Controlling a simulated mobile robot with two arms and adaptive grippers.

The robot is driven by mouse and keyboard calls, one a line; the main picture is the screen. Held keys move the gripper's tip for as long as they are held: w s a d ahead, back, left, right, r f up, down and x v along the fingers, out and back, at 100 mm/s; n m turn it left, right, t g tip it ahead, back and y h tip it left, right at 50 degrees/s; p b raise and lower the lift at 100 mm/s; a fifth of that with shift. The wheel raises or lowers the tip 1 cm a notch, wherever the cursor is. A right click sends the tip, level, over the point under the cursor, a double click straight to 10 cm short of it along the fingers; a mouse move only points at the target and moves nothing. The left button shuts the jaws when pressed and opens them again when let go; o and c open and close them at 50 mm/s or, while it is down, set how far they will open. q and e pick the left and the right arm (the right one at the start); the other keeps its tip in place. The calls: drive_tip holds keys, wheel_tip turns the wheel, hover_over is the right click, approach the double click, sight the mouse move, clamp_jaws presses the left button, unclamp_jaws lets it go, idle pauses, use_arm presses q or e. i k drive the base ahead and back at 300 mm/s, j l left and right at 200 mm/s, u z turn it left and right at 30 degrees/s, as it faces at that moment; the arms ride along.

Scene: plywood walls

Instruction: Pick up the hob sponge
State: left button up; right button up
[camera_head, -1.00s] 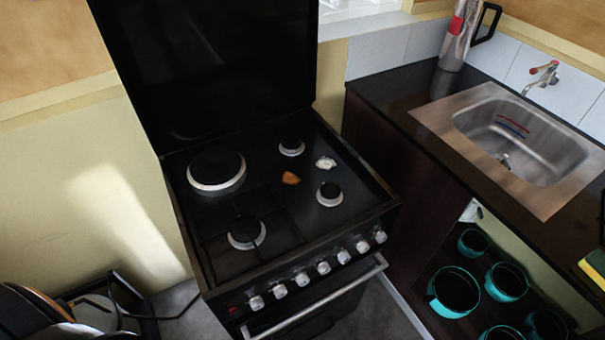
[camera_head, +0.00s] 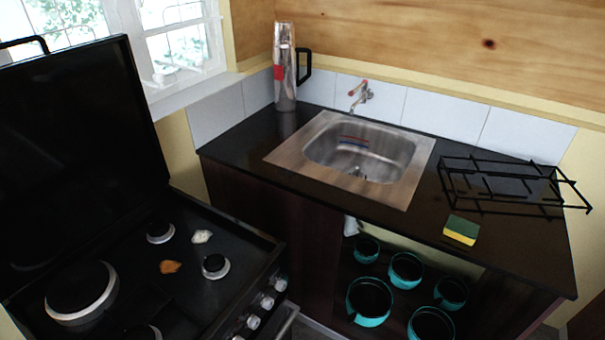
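A sponge (camera_head: 461,230), green on top and yellow below, lies on the dark counter (camera_head: 420,222) near its front edge, right of the sink and in front of a black wire rack. No sponge shows on the hob (camera_head: 190,260); an orange-brown bit (camera_head: 170,267) and a whitish bit (camera_head: 202,236) lie there between the burners. Neither of my grippers is in view.
The steel sink (camera_head: 360,150) with its tap (camera_head: 360,95) is set in the counter. The black wire rack (camera_head: 500,186) lies at right. Several teal pots (camera_head: 369,301) sit on the shelf below. The raised hob lid (camera_head: 80,150) stands at left.

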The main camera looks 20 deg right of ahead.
sight(456, 228)
drive_tip(key=z, duration=1.6)
drive_tip(key=l, duration=0.1)
